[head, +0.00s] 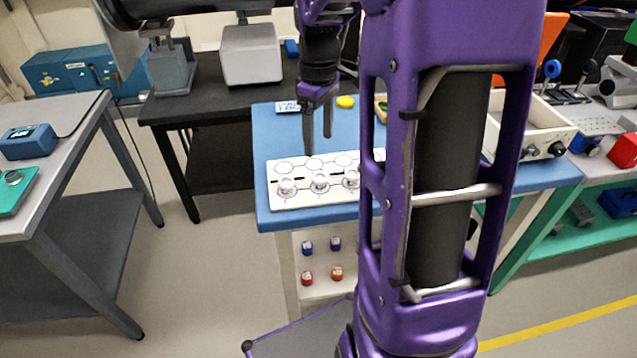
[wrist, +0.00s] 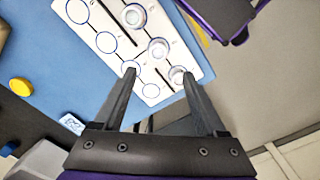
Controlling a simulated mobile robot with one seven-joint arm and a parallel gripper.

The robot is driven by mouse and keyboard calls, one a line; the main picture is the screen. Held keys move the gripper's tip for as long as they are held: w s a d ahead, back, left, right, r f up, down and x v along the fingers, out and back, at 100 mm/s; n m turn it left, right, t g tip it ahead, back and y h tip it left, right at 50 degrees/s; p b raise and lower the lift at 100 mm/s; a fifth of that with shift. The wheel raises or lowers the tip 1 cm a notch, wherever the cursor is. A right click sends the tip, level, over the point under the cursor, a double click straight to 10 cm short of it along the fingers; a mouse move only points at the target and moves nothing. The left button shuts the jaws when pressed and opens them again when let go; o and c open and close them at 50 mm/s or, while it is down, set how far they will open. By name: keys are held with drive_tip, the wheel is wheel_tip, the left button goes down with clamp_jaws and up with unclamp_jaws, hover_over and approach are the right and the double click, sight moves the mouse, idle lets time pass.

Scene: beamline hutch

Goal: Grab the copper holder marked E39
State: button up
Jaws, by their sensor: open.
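A white tray (head: 276,199) with ringed places lies on the blue bench top. Several round, pale, shiny holders stand along its near row, among them a left one (head: 287,187) and a middle one (head: 319,183). No E39 mark is readable, and none looks clearly copper. My gripper (head: 318,142) is open and empty, pointing down over the tray's back part. In the wrist view my gripper (wrist: 158,73) spans the tray's end; the end holder (wrist: 177,75) shows just inside the right finger, with another holder (wrist: 158,47) beyond. Contact cannot be told. My arm hides the tray's right end.
A yellow disc (head: 345,101) and a small display (head: 287,106) lie behind the tray. Small coloured blocks, including a red one (head: 307,278), sit on the bench's front panel. A dark table (head: 215,98) stands behind left, and an open box (head: 535,125) stands at right.

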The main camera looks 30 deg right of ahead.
sight(320, 179)
wheel_tip(320, 179, down, 11)
drive_tip(key=shift+d+f+b, duration=0.15)
drive_tip(key=shift+f+b, duration=0.05)
drive_tip(key=shift+b, duration=0.75)
clamp_jaws()
